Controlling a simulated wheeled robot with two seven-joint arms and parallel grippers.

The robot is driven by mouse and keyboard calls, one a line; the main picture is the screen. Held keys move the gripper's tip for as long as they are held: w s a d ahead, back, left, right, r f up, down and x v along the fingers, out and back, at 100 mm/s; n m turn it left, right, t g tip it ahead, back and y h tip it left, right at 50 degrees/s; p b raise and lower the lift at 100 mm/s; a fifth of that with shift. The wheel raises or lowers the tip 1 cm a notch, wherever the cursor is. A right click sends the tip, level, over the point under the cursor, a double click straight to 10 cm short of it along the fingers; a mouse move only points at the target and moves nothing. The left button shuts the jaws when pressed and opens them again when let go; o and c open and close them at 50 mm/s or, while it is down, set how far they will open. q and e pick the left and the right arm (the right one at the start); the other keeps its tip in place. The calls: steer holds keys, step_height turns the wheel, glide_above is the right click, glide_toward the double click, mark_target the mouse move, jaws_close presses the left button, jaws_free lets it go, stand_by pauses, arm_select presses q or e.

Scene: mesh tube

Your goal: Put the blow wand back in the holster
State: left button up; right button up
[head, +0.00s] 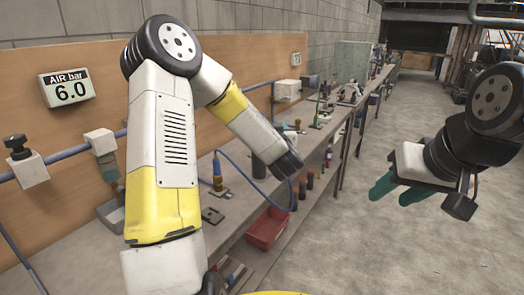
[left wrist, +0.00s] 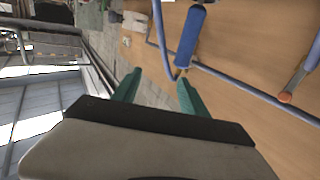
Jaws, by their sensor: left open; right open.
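In the head view, my right gripper (head: 397,190) hangs at the right over the open floor. Its green fingers are apart and empty. My left forearm reaches over the bench to a dark wrist; its fingers cannot be made out there. In the left wrist view, my left gripper (left wrist: 155,88) shows two green fingers, spread with nothing between them. A blue cylindrical piece (left wrist: 187,38) on a blue line lies beyond the right finger; I cannot tell if it is the blow wand. A blue and brass upright piece (head: 217,172) stands on the bench. No holster can be clearly identified.
The bench (head: 222,214) runs along a wooden backboard (head: 107,70) with an air gauge (head: 67,87) and blue air lines. A blue hose loops over the bench edge. A red bin (head: 267,229) sits below.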

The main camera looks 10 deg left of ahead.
arm_select(q)
steer(key=s+d+r+m+g+h, duration=0.4)
steer(key=s+d+r+m+h, duration=0.3)
steer(key=s, duration=0.4)
steer(key=s+a+f+n+g, duration=0.1)
steer(key=s+a+g, duration=0.2)
steer(key=s, duration=0.9)
steer(key=s+a+f+n+g, duration=0.2)
steer(key=s+a+g, duration=0.1)
steer(key=s, duration=1)
steer(key=shift+a+f+g, duration=0.15)
steer(key=shift+a+g, duration=0.25)
steer(key=shift+a, duration=0.1)
